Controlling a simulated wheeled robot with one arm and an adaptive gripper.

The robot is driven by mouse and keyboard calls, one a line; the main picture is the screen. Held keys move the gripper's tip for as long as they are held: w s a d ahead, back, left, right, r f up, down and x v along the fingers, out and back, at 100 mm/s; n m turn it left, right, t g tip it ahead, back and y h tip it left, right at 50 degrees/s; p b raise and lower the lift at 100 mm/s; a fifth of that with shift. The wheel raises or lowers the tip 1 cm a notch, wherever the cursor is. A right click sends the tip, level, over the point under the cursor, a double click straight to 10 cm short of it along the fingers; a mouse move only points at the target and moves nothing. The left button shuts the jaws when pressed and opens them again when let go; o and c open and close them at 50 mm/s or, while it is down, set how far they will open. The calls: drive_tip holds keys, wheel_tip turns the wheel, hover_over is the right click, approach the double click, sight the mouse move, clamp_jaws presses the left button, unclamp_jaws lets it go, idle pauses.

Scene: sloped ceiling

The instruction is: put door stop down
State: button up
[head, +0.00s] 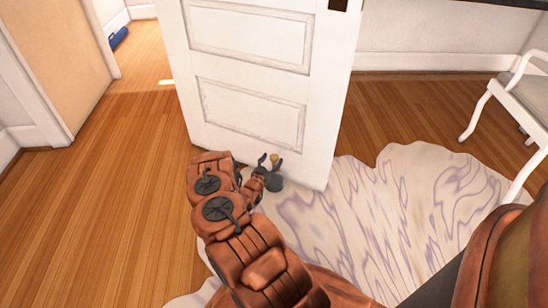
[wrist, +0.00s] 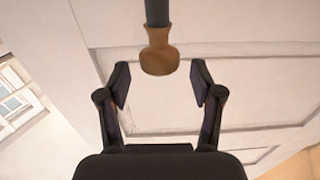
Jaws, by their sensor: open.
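The door stop (head: 275,158) is at the lower part of the white door (head: 252,117). Its tan tip points up in the head view, and its lower part is partly hidden or too small to make out. In the wrist view the door stop (wrist: 159,50) shows as a dark shaft with a brown flared tip, coming in from the top edge. My gripper (head: 270,163) is open at the door stop. In the wrist view my gripper (wrist: 160,78) has one finger on each side of the tip, with gaps on both sides and nothing held.
A pale patterned rug (head: 385,225) lies right of the door's lower edge. A white chair (head: 515,100) stands at the right. Wood floor (head: 90,215) is clear at the left, and a doorway with a blue object (head: 118,38) is beyond.

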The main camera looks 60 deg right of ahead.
drive_tip(key=s+a+p, duration=0.1)
drive_tip(key=a, duration=0.8)
drive_tip(key=w+a+r+n+t+y, duration=0.3)
drive_tip(key=w+a+y, duration=0.6)
drive_tip(key=w+a, duration=0.9)
drive_tip(key=w+a+r+n+y, duration=0.15)
drive_tip(key=a+r+y, duration=0.25)
drive_tip(key=a+r, duration=0.5)
drive_tip(key=w+a+r+n+y, duration=0.1)
drive_tip(key=a+r+n+y, duration=0.35)
drive_tip(key=a, duration=0.85)
drive_tip(key=s+a+r+n+g+y, duration=0.1)
drive_tip(key=s+a+r+n+g, duration=0.1)
drive_tip(key=s+a+r, duration=0.5)
drive_tip(key=s+a+r+n+g+y, duration=0.1)
drive_tip(key=s+a+r+n+y, duration=0.15)
drive_tip(key=s+r, duration=0.5)
drive_tip(key=s+d+r+n+g+h, duration=0.1)
drive_tip(key=s+d+r+g, duration=0.1)
drive_tip(key=s, duration=1.3)
drive_tip(key=s+d+r+n+g+h, duration=0.2)
drive_tip(key=s+r+g, duration=0.2)
drive_tip(key=s, duration=1.2)
drive_tip(key=shift+s+r, duration=0.3)
drive_tip(key=shift+r, duration=0.35)
